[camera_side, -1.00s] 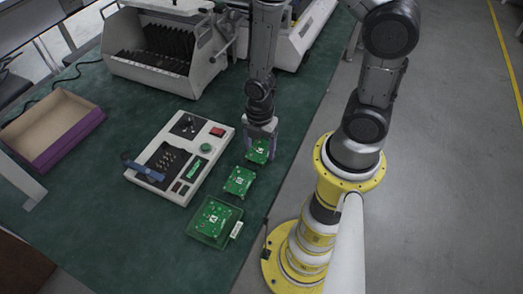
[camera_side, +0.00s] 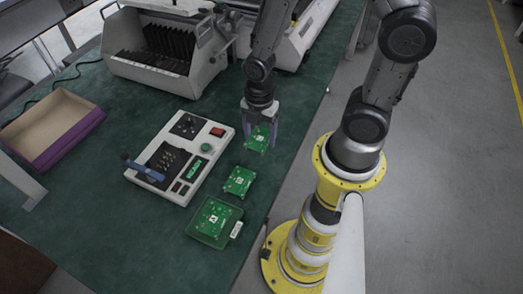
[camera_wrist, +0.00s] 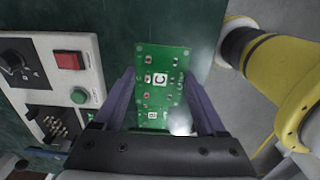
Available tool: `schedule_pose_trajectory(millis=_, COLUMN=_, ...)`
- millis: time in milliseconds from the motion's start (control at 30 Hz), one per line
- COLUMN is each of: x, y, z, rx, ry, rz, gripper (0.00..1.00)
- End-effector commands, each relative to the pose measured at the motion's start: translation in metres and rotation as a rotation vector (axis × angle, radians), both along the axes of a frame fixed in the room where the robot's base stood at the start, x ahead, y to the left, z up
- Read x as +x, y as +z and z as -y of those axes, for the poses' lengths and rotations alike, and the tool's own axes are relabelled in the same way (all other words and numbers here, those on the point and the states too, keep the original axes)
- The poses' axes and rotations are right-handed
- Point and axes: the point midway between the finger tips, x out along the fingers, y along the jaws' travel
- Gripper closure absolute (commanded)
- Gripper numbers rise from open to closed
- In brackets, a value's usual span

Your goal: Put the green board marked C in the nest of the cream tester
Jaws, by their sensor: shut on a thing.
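The green board marked C (camera_wrist: 160,80) is between the two fingers of my gripper (camera_side: 261,141), which is shut on it. In the side view the board (camera_side: 257,139) hangs from the fingers, a little above the table. The cream tester (camera_side: 203,171) lies to the left of my gripper. Its dark nest with several pins (camera_side: 168,158) is open and empty, with a blue lever (camera_side: 145,171) at its left. In the wrist view the tester (camera_wrist: 80,43) shows only in part at the left.
A green board (camera_side: 239,181) lies on the table in front of my gripper. Another board (camera_side: 212,217) sits in a green tray (camera_side: 197,237) nearer the camera. A cardboard box (camera_side: 75,143) stands at left; a machine with a black rack (camera_side: 122,57) stands behind.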

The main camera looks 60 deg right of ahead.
Motion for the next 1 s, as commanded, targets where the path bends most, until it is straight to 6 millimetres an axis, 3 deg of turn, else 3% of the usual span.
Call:
schedule_pose_trajectory(millis=633, x=-0.004, y=0.009, z=0.000, rx=0.000, ry=-0.040, rz=0.003, gripper=0.66)
schedule_pose_trajectory(millis=767, x=0.020, y=0.019, z=-0.001, rx=0.000, ry=-0.083, rz=0.005, gripper=0.66)
schedule_pose_trajectory(millis=1000, x=0.094, y=0.043, z=-0.023, rx=0.001, ry=-0.120, rz=0.004, gripper=0.66)
